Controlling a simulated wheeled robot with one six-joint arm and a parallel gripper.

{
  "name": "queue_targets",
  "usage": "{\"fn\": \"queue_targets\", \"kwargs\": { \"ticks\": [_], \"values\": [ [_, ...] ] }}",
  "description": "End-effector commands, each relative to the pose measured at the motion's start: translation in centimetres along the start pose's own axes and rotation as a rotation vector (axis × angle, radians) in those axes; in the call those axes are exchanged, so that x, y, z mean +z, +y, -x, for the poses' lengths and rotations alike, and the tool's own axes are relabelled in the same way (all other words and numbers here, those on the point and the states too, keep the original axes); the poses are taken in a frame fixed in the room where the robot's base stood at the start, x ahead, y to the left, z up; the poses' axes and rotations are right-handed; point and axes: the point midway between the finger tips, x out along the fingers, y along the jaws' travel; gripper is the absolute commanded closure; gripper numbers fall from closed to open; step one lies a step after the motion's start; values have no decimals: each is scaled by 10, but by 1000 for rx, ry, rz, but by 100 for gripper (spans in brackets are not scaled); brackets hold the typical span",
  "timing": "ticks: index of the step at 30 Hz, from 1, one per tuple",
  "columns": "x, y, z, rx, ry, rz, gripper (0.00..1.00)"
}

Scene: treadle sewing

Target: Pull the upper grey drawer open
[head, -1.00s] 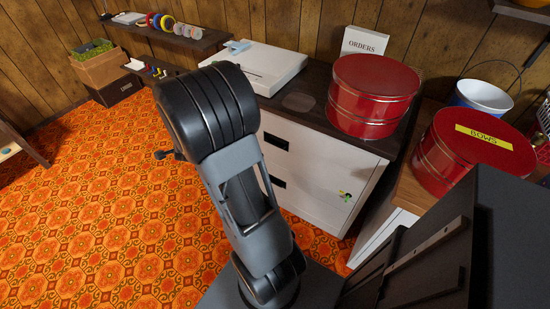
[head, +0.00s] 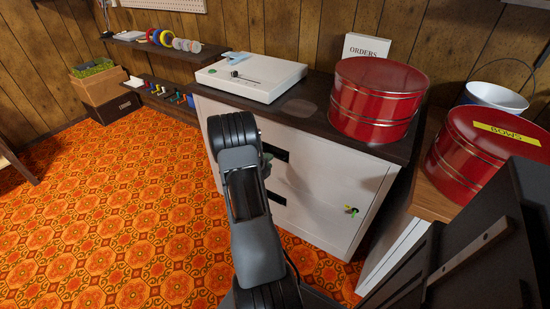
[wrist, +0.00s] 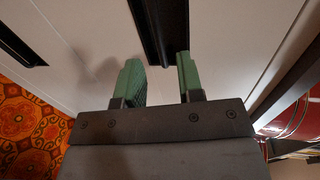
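The upper grey drawer (head: 318,165) is in the front of the pale cabinet in the head view and looks closed. Its dark handle (head: 276,152) is partly hidden by my arm. In the wrist view the same handle (wrist: 162,25) runs as a dark bar at top centre. My gripper (wrist: 159,62) is open, its two green fingers apart at the near end of the handle, one to each side. I cannot tell whether they touch it. In the head view my arm hides the gripper.
The lower drawer's handle (head: 276,197) sits below; it also shows in the wrist view (wrist: 20,48). A red tin (head: 375,98) and a white device (head: 252,78) stand on top. Orange carpet (head: 130,210) is clear at left.

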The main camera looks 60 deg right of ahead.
Motion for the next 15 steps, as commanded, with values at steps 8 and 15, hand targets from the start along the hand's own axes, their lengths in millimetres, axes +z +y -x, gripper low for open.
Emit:
{"fn": "queue_targets", "kwargs": {
  "ticks": [8, 15],
  "values": [
    [0, 2, -43, 1, 1, 0, 65],
    [0, 1, -58, 1, -2, 2, 65]
  ]
}}
